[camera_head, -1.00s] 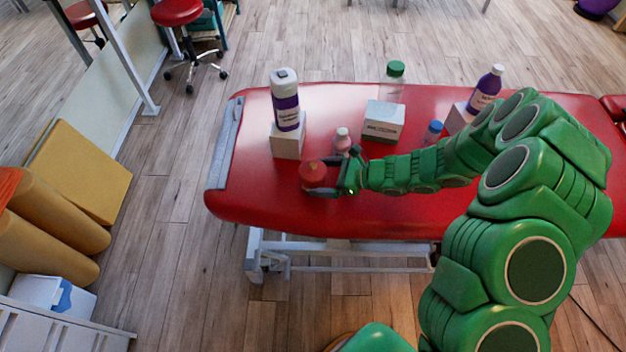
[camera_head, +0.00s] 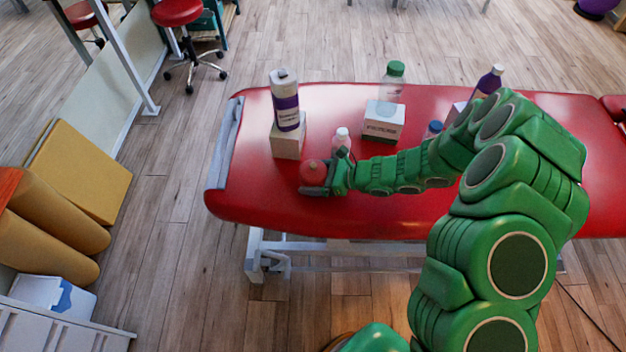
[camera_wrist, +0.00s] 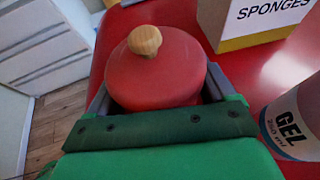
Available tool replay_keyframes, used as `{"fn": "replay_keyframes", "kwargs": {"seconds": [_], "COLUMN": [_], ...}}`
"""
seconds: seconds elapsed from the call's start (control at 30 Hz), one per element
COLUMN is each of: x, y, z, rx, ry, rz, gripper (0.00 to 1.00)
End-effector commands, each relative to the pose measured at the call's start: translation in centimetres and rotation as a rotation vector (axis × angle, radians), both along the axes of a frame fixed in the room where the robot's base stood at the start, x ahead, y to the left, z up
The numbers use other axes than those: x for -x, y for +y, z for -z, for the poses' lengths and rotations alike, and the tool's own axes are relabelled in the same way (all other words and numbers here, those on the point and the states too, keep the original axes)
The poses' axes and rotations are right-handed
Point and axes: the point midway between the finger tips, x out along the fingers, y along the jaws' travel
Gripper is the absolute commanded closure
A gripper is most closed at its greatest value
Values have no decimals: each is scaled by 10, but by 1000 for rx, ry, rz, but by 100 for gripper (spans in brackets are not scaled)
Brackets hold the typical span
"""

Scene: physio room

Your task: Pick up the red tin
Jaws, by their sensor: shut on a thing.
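The red tin (camera_head: 313,172) is at the left part of the red treatment table, near its front edge. In the wrist view the tin (camera_wrist: 155,75) is round, with a lid and a wooden knob on top, and it looks upright. My gripper (camera_head: 315,187) reaches it from the right. In the wrist view my gripper (camera_wrist: 157,95) has one finger on each side of the tin and is shut on it. Whether the tin's base touches the table is hidden.
A small bottle labelled GEL (camera_wrist: 295,120) stands close beside my gripper; it shows behind the arm (camera_head: 341,138). A box labelled SPONGES (camera_wrist: 255,20) bears a purple-labelled canister (camera_head: 286,105). The red table (camera_head: 250,205) is clear at front left.

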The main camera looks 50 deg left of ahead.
Motion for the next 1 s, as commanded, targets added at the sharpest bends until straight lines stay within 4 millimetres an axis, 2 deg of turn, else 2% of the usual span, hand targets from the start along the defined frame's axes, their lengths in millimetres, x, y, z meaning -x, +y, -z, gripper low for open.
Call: {"fn": "replay_keyframes", "kwargs": {"seconds": [0.1, 0.47, 0.7, 1.0], "x": [0, 0, 0, 16], "y": [0, 0, 0, -27], "z": [0, -6, -34, -70], "rx": [0, -1, -4, -3], "ry": [0, 0, -2, 1], "rz": [0, 0, -2, 1], "gripper": [68, 68, 68, 68]}}
